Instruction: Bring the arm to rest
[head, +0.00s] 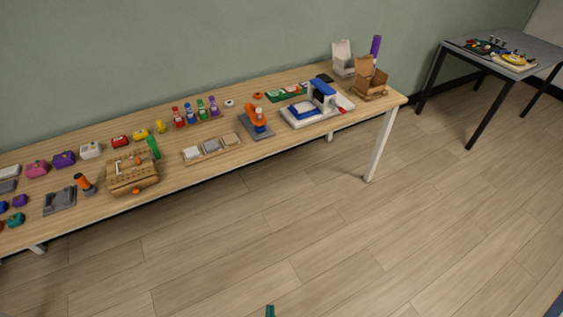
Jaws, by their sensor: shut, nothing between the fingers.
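Only a small dark teal tip shows at the bottom edge of the head view, a little left of the middle; I take it for the fingertips of my gripper (270,311). They are close together, shut and empty. The rest of my gripper and my arm are below the picture and hidden. The tip shows against bare floor, well apart from the workbench (225,171) in the picture.
The long wooden workbench holds a tool block (133,178), an orange device (257,121), a blue-and-white machine (318,104) and a cardboard box (370,82). A grey side table (535,69) stands at the far right. The wooden floor (350,240) between is clear.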

